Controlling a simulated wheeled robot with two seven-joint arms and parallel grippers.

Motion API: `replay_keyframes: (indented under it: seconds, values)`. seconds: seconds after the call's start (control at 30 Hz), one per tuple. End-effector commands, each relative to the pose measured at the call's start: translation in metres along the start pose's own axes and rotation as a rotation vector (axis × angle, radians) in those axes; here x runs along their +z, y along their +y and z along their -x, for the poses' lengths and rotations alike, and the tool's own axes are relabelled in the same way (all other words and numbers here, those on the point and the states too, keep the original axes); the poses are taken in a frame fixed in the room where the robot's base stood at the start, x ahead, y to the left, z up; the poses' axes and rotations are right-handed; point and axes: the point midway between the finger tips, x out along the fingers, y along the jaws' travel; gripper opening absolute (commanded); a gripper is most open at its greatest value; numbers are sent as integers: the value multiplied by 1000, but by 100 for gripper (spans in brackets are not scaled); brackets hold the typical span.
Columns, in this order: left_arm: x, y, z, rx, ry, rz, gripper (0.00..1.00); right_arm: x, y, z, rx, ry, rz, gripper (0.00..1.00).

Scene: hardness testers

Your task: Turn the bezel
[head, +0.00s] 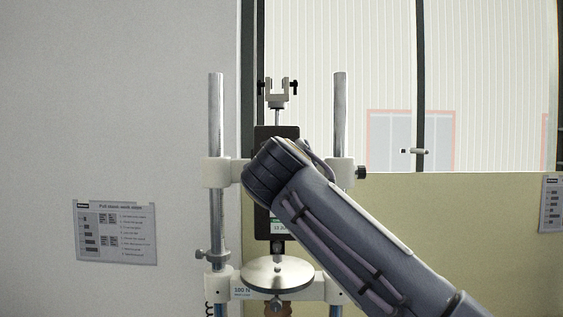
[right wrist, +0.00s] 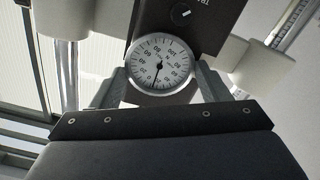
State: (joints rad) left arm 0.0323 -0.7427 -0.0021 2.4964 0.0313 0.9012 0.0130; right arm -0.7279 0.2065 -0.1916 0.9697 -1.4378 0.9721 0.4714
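The bezel (right wrist: 130,79) is the pale ring around a round white dial gauge (right wrist: 160,62) in the right wrist view. The dial has one dark needle, and its numbers look upside down there. My right gripper (right wrist: 160,80) has one finger on each side of the bezel, close to its rim. I cannot tell whether the fingers press on it. In the head view my right arm covers the dial and the gripper's fingertips. The tester's dark body (head: 262,222) shows partly behind the arm. My left gripper is not in view.
The tester stand has two upright metal posts (head: 216,120) (head: 340,110), white clamps and a round metal plate (head: 277,273) below. A fork-shaped holder (head: 281,92) tops it. A dark knob (head: 361,172) sticks out at right. A sheet (head: 115,232) hangs on the left wall.

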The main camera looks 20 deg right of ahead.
Motion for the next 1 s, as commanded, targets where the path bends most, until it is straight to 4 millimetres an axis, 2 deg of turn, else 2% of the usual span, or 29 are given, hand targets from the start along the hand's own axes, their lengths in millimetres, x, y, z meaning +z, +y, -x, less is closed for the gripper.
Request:
replay_keyframes:
  seconds: [0.1, 0.23, 0.57, 0.87, 0.9, 1.0]
  values:
    - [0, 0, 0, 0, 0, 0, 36, 0, 0, 0, -1, 0, 0, 46]
    - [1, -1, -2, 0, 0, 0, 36, 1, -1, 0, 0, -1, 44, 46]
    - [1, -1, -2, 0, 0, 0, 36, 0, -2, 0, -1, -1, 363, 46]
    - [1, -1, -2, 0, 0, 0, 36, 0, -2, 0, -1, -1, 387, 46]
    - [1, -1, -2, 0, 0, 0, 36, 0, -2, 0, -1, -1, 387, 70]
    - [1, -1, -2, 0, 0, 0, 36, 0, -2, 0, -1, -1, 386, 83]
